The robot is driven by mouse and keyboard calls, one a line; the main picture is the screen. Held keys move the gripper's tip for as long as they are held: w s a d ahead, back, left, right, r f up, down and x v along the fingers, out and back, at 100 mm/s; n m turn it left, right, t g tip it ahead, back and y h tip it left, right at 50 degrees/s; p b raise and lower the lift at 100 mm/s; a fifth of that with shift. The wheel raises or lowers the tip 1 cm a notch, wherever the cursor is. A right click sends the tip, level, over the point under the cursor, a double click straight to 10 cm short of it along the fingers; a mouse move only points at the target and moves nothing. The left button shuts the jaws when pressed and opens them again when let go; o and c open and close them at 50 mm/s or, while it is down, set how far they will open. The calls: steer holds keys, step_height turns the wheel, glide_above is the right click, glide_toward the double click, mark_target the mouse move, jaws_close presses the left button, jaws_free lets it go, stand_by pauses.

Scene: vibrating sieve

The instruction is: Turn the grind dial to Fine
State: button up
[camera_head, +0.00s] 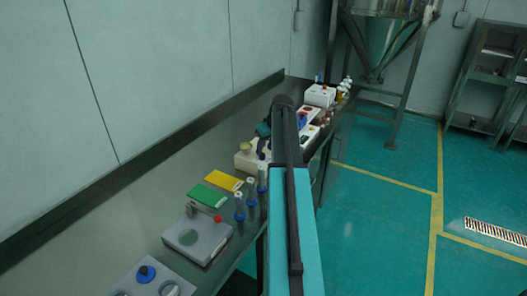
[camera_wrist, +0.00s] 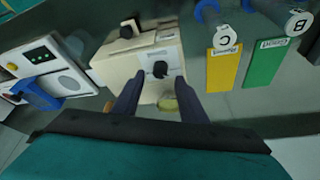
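A cream-coloured machine (camera_wrist: 112,66) is ahead of my gripper in the wrist view. A black dial (camera_wrist: 160,69) with a pointed shape sits on its white front panel, probably the grind dial; its markings are too small to read. My gripper (camera_wrist: 158,86) is open, with its two dark fingers apart and the dial between and just beyond their tips. I cannot tell whether either finger touches it. In the head view the machine (camera_head: 245,160) is partly hidden behind my arm, and the dial is not clear there.
Another black knob (camera_wrist: 127,31) stands on the machine. A white device (camera_wrist: 66,85) with a blue part is at left. Yellow (camera_wrist: 223,70) and green (camera_wrist: 263,64) cards lie at right beside labelled tubes. A scale (camera_head: 197,238) stands nearer on the bench. The floor at right is clear.

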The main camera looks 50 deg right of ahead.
mark_target(263, 155)
steer(key=shift+p+x, duration=0.45)
steer(key=shift+x, duration=1.4)
jaws_close()
steer(key=shift+a, duration=0.15)
